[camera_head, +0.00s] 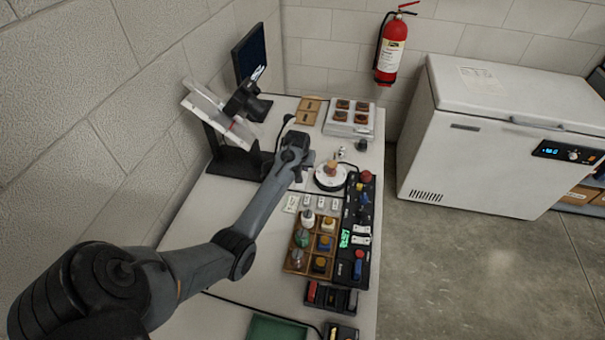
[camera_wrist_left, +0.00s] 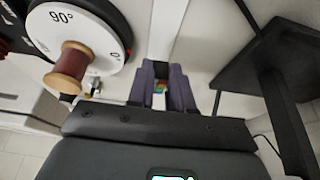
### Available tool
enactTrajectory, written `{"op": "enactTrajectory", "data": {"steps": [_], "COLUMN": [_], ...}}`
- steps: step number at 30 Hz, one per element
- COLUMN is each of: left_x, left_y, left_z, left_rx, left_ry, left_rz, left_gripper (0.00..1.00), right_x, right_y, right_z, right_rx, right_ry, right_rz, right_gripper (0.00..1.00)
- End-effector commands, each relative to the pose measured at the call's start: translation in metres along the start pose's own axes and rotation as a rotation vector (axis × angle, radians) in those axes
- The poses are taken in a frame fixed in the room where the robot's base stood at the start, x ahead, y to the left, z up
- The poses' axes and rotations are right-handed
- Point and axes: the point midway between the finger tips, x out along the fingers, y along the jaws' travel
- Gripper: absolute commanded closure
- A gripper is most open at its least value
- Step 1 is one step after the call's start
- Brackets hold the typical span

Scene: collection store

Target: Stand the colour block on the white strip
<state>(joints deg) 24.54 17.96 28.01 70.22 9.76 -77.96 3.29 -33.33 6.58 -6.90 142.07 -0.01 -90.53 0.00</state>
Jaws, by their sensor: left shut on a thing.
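My left gripper (camera_wrist_left: 163,88) is shut on the colour block (camera_wrist_left: 159,88), a small piece with bright colours that shows between the dark fingers in the left wrist view. The fingers hide most of it. The white strip (camera_wrist_left: 168,30) runs away from the fingertips in that view. I cannot tell whether the block touches it. In the head view the left gripper (camera_head: 300,172) is low over the bench, left of the round dial, and its own wrist hides the block. My right gripper is not in view.
A white dial (camera_wrist_left: 105,22) with a reddish-brown spool (camera_wrist_left: 70,66) stands close beside the gripper. A black stand (camera_head: 236,160) is on the other side. A wooden compartment tray (camera_head: 291,262) and a black control panel (camera_head: 349,252) lie nearer. A green mat (camera_head: 275,328) is at the front.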

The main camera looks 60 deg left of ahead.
Motion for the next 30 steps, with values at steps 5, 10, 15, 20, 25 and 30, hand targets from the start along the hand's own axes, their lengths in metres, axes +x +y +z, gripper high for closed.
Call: {"op": "enactTrajectory", "data": {"steps": [5, 10, 15, 20, 25, 30], "left_x": [0.019, 0.035, 0.035, 0.036, 0.038, 0.038], "left_y": [0.001, 0.001, 0.001, 0.001, 0.001, 0.001], "left_z": [0.009, 0.015, 0.015, 0.016, 0.016, 0.016], "left_rx": [0.000, 0.000, 0.000, 0.000, 0.000, 0.000], "left_ry": [-0.004, -0.002, -0.001, -0.001, -0.001, -0.001], "left_rz": [0.000, 0.001, 0.001, 0.000, 0.000, 0.000], "left_gripper": [1.00, 1.00, 1.00, 1.00, 0.68, 0.54], "right_x": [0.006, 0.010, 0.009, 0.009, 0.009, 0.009], "right_y": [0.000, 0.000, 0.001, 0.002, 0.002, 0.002], "right_z": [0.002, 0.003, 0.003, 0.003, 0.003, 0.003], "right_rx": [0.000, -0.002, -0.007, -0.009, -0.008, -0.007], "right_ry": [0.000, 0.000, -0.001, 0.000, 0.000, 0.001], "right_rz": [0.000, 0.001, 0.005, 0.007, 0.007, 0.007], "right_gripper": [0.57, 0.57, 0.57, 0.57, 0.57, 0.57]}}
